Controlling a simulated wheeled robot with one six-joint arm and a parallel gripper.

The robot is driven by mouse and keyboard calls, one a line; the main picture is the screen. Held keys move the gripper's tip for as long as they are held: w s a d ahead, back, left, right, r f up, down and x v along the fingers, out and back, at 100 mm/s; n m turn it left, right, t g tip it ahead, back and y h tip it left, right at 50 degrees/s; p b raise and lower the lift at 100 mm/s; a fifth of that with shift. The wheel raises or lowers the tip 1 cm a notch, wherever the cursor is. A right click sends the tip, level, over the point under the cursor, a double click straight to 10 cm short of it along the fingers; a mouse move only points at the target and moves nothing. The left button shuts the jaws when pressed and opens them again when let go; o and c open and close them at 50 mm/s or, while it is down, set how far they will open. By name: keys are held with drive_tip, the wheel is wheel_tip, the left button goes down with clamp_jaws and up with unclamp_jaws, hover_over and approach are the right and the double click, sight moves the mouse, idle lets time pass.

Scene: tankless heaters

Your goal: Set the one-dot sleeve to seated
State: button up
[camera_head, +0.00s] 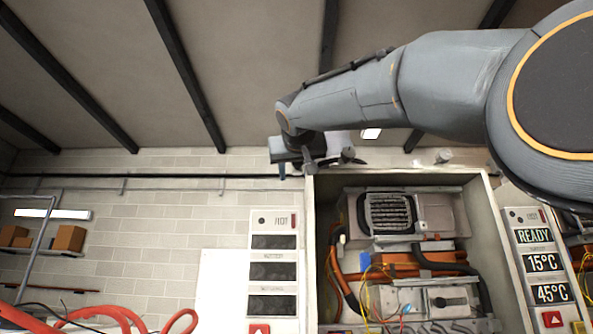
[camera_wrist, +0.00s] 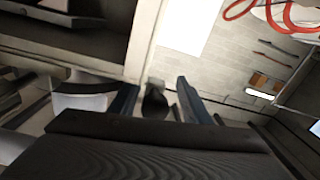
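My gripper (camera_head: 292,166) is above the top left corner of the open heater case (camera_head: 312,225) in the head view. In the wrist view its two fingers (camera_wrist: 157,92) are spread apart. A dark rounded piece (camera_wrist: 155,101) shows in the gap between them, with no clear contact. I cannot tell whether this piece is the one-dot sleeve, and no dot mark is readable. On the case top, a dark fitting (camera_head: 347,155) stands by the gripper and a pale fitting (camera_head: 443,156) stands further right. Any sleeve position is too small or hidden to tell.
The case holds a grilled unit (camera_head: 388,213), orange pipes and loose wires. A blank display panel (camera_head: 273,271) is at its left; a lit panel (camera_head: 543,263) reading READY, 15°C and 45°C is at its right. Red hoses (camera_head: 120,318) lie lower left. Open air lies left of the gripper.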

drive_tip(key=shift+d+r, duration=0.1)
drive_tip(key=shift+d, duration=0.05)
drive_tip(key=shift+s, duration=0.15)
drive_tip(key=s+b, duration=0.3)
drive_tip(key=s, duration=0.4)
drive_tip(key=shift+s+b, duration=0.3)
drive_tip(key=shift+b, duration=0.05)
